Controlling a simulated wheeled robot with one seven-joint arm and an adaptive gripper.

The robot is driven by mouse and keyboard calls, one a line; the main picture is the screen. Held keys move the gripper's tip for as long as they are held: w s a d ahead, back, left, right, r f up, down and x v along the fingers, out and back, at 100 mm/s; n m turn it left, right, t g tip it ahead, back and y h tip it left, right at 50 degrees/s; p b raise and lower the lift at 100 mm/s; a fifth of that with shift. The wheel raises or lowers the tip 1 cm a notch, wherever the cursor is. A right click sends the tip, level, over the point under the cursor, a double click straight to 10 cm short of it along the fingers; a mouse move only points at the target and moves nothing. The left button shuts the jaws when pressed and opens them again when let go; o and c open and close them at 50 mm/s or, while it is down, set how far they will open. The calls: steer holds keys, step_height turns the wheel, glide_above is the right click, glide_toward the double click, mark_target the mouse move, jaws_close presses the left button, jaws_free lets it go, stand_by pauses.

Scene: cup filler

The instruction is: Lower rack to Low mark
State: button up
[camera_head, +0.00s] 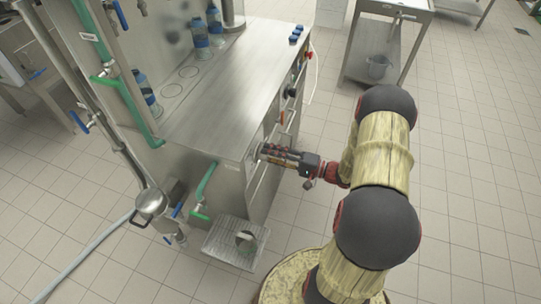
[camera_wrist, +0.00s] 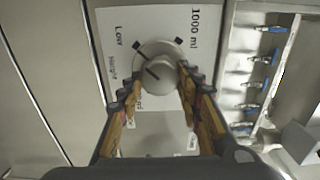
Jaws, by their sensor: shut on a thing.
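A round grey knob (camera_wrist: 154,58) sits on a white label plate (camera_wrist: 172,20) in the wrist view. The plate reads "Low" at upper left, "Height" at left and "1000 ml" at right. Dark marks lie at the knob's upper left and upper right. My gripper (camera_wrist: 158,86) is shut on the knob, one finger on each side. In the head view my gripper (camera_head: 268,151) reaches the front panel of the steel machine (camera_head: 225,90); the knob is hidden there.
Blue-tipped fittings (camera_wrist: 262,60) line a recess right of the plate. Bottles (camera_head: 200,35) stand on top. A steel cart (camera_head: 385,40) stands behind; tiled floor at right is clear.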

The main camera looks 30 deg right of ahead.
steer(key=shift+s+a+f, duration=0.1)
steer(key=o, duration=1.2)
steer(key=shift+c, duration=0.2)
steer(key=v, duration=1.2)
